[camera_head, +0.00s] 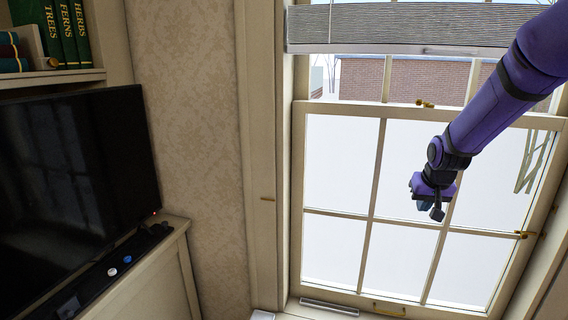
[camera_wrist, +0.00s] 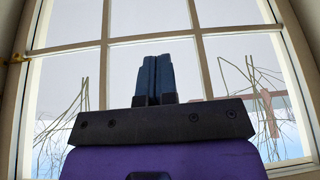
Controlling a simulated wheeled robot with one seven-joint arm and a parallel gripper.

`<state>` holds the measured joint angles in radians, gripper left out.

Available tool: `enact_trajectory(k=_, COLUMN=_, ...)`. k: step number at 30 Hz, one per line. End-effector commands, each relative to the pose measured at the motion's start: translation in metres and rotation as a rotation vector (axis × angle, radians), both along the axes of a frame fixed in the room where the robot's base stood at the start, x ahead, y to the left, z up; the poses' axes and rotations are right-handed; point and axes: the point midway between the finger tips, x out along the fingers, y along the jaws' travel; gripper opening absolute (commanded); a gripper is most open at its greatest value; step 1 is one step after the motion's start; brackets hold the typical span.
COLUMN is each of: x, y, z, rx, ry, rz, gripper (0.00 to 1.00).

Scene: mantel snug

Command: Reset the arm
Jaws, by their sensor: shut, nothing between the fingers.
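My purple arm reaches in from the upper right in the head view. My gripper (camera_head: 437,210) hangs in front of the window (camera_head: 340,165), apart from anything I can see it touch. In the wrist view my gripper (camera_wrist: 154,65) has its two dark fingers pressed together with nothing between them. Behind them the wrist view shows the window panes (camera_wrist: 100,75) and bare branches outside.
A black television (camera_head: 70,180) stands on a cabinet (camera_head: 165,275) at the left, with small white and blue round items beside it. Books (camera_head: 60,30) sit on a shelf above. A blind (camera_head: 400,25) covers the window top. Brass latches mark the window frame.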

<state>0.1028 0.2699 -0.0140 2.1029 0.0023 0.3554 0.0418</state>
Motion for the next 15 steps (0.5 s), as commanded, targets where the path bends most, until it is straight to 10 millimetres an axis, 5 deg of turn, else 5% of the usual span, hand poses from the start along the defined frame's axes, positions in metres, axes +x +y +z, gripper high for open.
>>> enact_trajectory(k=6, x=-0.055, y=0.018, z=0.063, rx=-0.001, ry=-0.015, rz=0.029, gripper=0.0)
enact_trajectory(k=15, x=-0.14, y=0.038, z=0.121, rx=-0.003, ry=-0.027, rz=0.068, gripper=0.0)
